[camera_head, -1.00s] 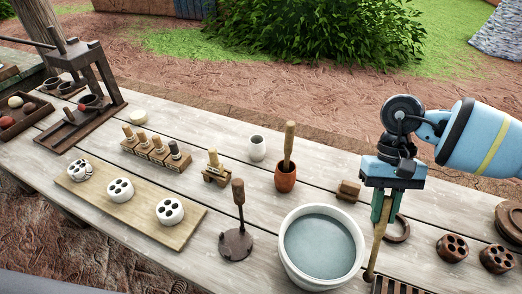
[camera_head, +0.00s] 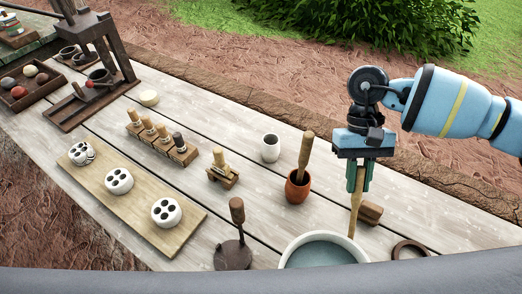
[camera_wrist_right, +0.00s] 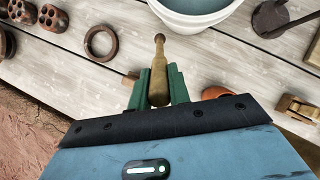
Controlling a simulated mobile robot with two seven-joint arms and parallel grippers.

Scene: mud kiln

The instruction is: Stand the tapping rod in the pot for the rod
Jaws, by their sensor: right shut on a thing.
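My right gripper (camera_head: 358,188) is shut on a slim wooden rod (camera_head: 355,214), which hangs nearly upright below the green fingers. In the right wrist view the rod (camera_wrist_right: 159,80) shows between the fingers (camera_wrist_right: 158,88), with a small knob at its far end. In the head view its lower end overlaps the back rim of the water bowl. A terracotta pot (camera_head: 298,190) stands left of my right gripper with a thick wooden stick (camera_head: 305,152) leaning in it. A small pale cup (camera_head: 270,149) stands behind it. My left gripper is out of view.
The water bowl (camera_head: 289,253) is at the front. A wooden block (camera_head: 371,212) and a dark ring (camera_head: 409,250) lie right of the rod. A stand with an upright handle (camera_head: 233,255) is left of the bowl. A board (camera_head: 140,205) bears white pierced pieces, with stamps in a rack (camera_head: 183,155) behind.

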